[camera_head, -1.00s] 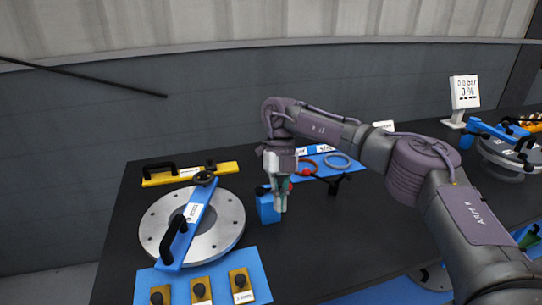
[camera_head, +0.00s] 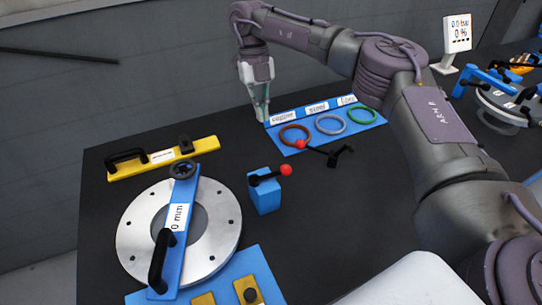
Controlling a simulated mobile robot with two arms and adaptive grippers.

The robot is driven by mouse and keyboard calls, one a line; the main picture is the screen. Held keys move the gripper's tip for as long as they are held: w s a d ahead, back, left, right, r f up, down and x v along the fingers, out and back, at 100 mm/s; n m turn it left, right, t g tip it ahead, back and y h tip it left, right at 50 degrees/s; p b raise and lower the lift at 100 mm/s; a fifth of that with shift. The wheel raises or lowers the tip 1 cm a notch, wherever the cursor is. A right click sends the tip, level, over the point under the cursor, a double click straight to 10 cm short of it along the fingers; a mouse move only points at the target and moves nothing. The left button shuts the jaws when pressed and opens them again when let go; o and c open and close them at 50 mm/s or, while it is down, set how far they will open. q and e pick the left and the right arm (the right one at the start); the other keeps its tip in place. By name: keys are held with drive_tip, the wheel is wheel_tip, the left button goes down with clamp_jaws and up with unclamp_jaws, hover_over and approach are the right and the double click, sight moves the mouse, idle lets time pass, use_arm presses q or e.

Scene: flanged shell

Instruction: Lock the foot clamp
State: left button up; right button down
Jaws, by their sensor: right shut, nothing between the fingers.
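A blue block (camera_head: 265,197) stands on the dark bench with a black lever lying across its top, ending in a red knob (camera_head: 286,170) at the right. A second black lever (camera_head: 325,153) with a red knob at its left end lies near a small black foot, right of the block. I cannot tell for sure which of these is the foot clamp. My right gripper (camera_head: 262,115) is shut and empty, pointing down behind the block, by the left end of the blue ring tray (camera_head: 292,151), and touches neither lever. My left gripper is out of view.
The tray holds brown, grey and green rings. At left is a round metal flange (camera_head: 133,240) with a blue bar (camera_head: 182,225) across it. A yellow bar (camera_head: 206,148) with a black handle lies behind. A display (camera_head: 458,32) and another flange (camera_head: 495,107) stand right.

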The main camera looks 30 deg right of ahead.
sight(274, 173)
use_arm(q)
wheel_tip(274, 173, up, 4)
drive_tip(key=p, duration=0.3)
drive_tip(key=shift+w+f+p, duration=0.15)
drive_tip(key=shift+p, duration=0.2)
use_arm(e)
drive_tip(key=s+f, duration=0.6)
drive_tip(key=f, duration=0.4)
drive_tip(key=shift+s+a+f, duration=0.25)
drive_tip(key=shift+s+a, duration=0.05)
